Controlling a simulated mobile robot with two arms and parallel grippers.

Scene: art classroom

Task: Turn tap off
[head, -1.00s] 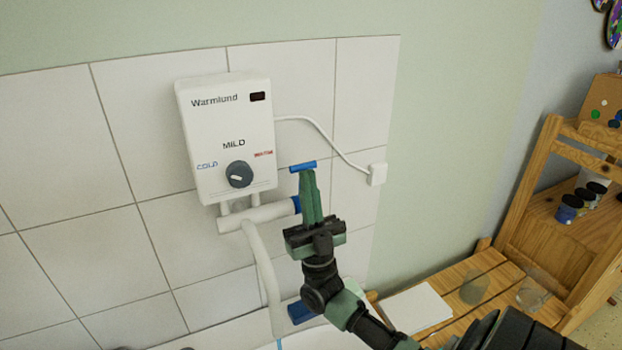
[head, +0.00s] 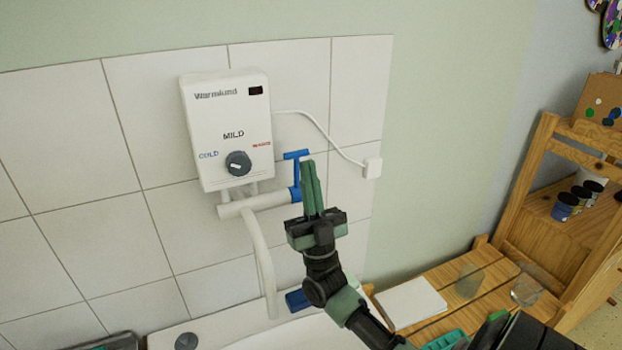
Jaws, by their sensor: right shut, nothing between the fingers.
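The tap is a white pipe and spout (head: 259,250) under the water heater, with a blue valve body (head: 295,194) at its right end. Its blue T-shaped handle (head: 296,155) stands upright above the valve. I see no stream below the spout's end. My right gripper (head: 309,166) is shut and empty, its green fingers pointing up just right of the handle's stem. The fingers partly overlap the handle in the head view, and I cannot tell whether they touch it. My left gripper is not in view.
The white heater (head: 228,110) with a grey knob (head: 238,163) hangs on the tiled wall. Its cord runs to a wall socket (head: 372,168). A white basin (head: 225,338) lies below. A wooden bench (head: 448,283) with paper and glasses stands at right, beside a wooden shelf (head: 519,190).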

